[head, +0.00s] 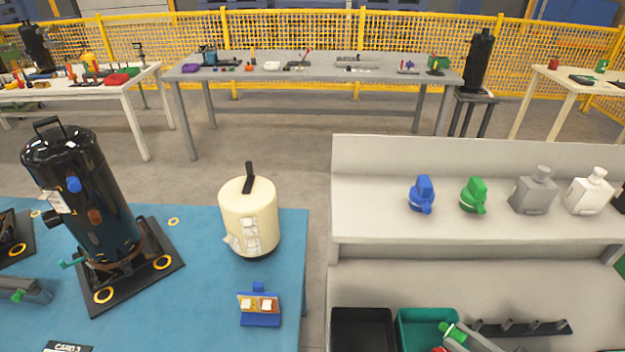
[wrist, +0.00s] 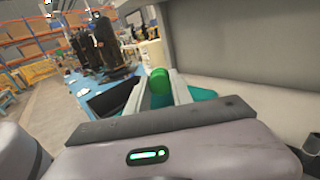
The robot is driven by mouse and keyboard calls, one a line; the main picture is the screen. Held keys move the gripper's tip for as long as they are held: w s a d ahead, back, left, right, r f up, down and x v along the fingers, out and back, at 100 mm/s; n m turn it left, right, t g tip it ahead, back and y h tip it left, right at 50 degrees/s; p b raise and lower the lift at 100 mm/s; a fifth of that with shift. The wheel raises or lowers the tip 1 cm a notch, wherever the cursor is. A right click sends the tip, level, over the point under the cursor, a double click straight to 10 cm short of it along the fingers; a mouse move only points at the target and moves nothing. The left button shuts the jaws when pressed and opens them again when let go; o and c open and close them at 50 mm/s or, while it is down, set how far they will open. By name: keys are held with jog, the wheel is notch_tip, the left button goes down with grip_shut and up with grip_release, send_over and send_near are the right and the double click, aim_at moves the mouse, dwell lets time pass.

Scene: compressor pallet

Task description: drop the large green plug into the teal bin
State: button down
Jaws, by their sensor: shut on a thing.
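My gripper (wrist: 159,90) is shut on the green plug (wrist: 159,77), which shows between the two pale fingers in the wrist view. The teal bin (wrist: 204,94) lies behind and below the fingers there. In the head view the teal bin (head: 428,314) is at the bottom edge, on the lower shelf. A green end (head: 446,328), which looks like the held plug, shows over the bin's opening, with my light grey gripper behind it. A bit of red shows low in the bin area. The exact height of the plug above the bin is hard to tell.
A black bin (head: 362,325) stands left of the teal bin, and a dark rack with pegs (head: 523,328) lies to the right. The upper shelf (head: 375,205) holds blue, green, grey and white items. A blue-topped table (head: 190,310) with a black compressor (head: 95,200) and a cream tank (head: 250,218) is left.

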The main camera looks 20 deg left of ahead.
jog(key=c, duration=1.1)
grip_release()
jog(key=shift+o, duration=0.2)
jog(key=shift+d, duration=0.1)
jog(key=p+v, duration=0.4)
jog(key=v, duration=1.3)
jog(key=shift+d, duration=0.2)
